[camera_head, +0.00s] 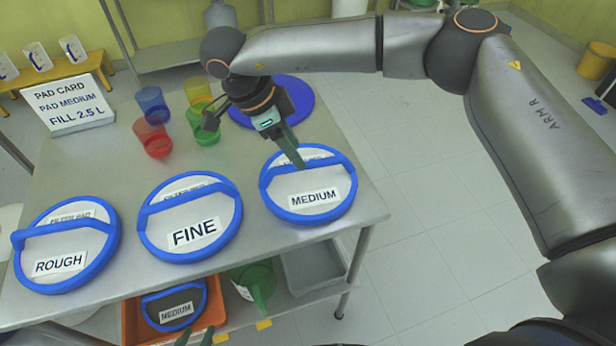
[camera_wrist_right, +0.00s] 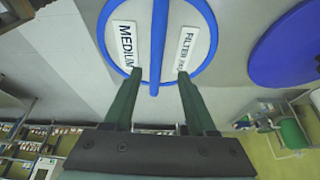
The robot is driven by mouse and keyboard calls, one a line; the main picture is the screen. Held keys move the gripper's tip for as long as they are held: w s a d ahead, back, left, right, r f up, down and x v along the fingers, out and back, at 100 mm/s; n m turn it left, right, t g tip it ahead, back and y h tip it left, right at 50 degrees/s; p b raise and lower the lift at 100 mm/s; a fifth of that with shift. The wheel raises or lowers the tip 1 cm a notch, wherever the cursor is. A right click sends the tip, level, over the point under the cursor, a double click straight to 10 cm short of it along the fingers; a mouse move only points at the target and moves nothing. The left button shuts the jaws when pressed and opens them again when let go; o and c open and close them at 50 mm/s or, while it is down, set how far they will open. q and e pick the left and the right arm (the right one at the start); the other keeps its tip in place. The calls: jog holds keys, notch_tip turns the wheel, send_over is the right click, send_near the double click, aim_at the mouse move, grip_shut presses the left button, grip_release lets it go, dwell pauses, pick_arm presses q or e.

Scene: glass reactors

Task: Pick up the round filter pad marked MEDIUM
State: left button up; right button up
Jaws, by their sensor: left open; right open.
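The round filter pad marked MEDIUM (camera_head: 322,207) lies on the right end of the metal table, with a white face, blue rim and blue handle bar. My right gripper (camera_head: 299,163) is above its handle, pointing down. In the right wrist view the open green fingers (camera_wrist_right: 160,72) stand on either side of the line of the pad's handle bar (camera_wrist_right: 157,45); I cannot tell whether they touch it. My left gripper (camera_head: 196,337) shows only its green fingertips at the bottom edge, apart and empty.
Pads marked FINE (camera_head: 194,232) and ROUGH (camera_head: 60,264) lie left on the table (camera_head: 120,205). A darker MEDIUM pad (camera_head: 175,313) is in an orange crate (camera_head: 130,325) below. A blue disc (camera_head: 295,92), coloured cups (camera_head: 152,140) and a card (camera_head: 72,104) are behind.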

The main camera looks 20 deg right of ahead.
aim_at(308, 162)
jog(key=x, duration=0.3)
jog(key=p+x, duration=0.1)
jog(key=shift+s+d+f, duration=0.25)
jog(key=shift+s+d, duration=0.15)
jog(key=shift+d+f, duration=0.1)
jog(key=shift+f, duration=0.3)
jog(key=shift+f+b, duration=0.25)
jog(key=shift+b, duration=0.05)
grip_shut()
dwell(0.4)
